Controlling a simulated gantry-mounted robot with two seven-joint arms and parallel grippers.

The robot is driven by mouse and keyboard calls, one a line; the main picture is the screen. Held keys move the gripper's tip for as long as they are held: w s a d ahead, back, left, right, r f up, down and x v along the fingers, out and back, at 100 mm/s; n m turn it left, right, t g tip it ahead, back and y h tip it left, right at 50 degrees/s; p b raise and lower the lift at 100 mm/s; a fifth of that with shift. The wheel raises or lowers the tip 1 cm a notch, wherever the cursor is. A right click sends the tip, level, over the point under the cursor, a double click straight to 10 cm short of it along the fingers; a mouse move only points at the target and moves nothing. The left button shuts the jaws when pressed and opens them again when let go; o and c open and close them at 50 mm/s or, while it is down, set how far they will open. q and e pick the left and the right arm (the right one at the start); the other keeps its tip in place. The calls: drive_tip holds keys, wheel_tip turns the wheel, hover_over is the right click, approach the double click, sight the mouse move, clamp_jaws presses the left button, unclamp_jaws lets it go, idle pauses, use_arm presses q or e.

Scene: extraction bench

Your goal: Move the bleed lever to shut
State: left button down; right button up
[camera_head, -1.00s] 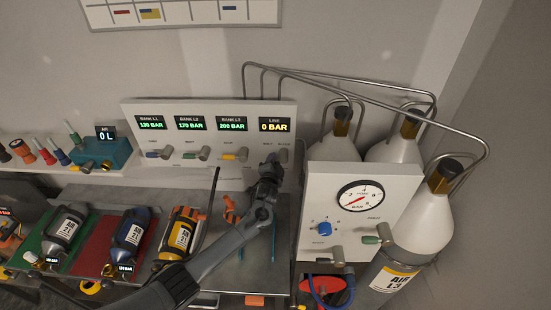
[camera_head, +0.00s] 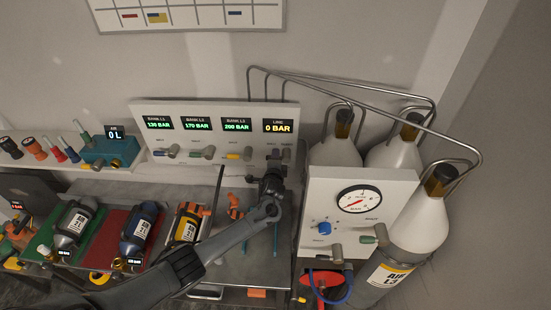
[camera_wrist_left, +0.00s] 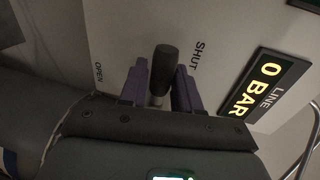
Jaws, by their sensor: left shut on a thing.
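The bleed lever (camera_wrist_left: 164,68) is a dark grey cylindrical handle in the left wrist view. It stands between the printed OPEN label on the left and the SHUT label (camera_wrist_left: 197,55) on the right, nearer to SHUT. My left gripper (camera_wrist_left: 160,88) has its purple fingers on either side of the lever and is shut on it. In the head view the left gripper (camera_head: 273,163) is at the panel, below the yellow LINE display (camera_head: 277,126), which reads 0 BAR. The gripper mostly hides the lever there. My right gripper is not in view.
The white bank panel (camera_head: 210,112) carries several other small levers left of mine. A gauge box (camera_head: 357,200) and white cylinders (camera_head: 398,155) stand close on the right.

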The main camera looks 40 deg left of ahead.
use_arm(q)
drive_tip(key=shift+r, duration=0.2)
drive_tip(key=c, duration=0.9)
unclamp_jaws()
drive_tip(key=shift+c, duration=0.2)
drive_tip(key=shift+f, duration=0.1)
drive_tip(key=shift+d, duration=0.1)
drive_tip(key=v, duration=1)
drive_tip(key=shift+s+d, duration=0.15)
drive_tip(key=shift+s, duration=0.2)
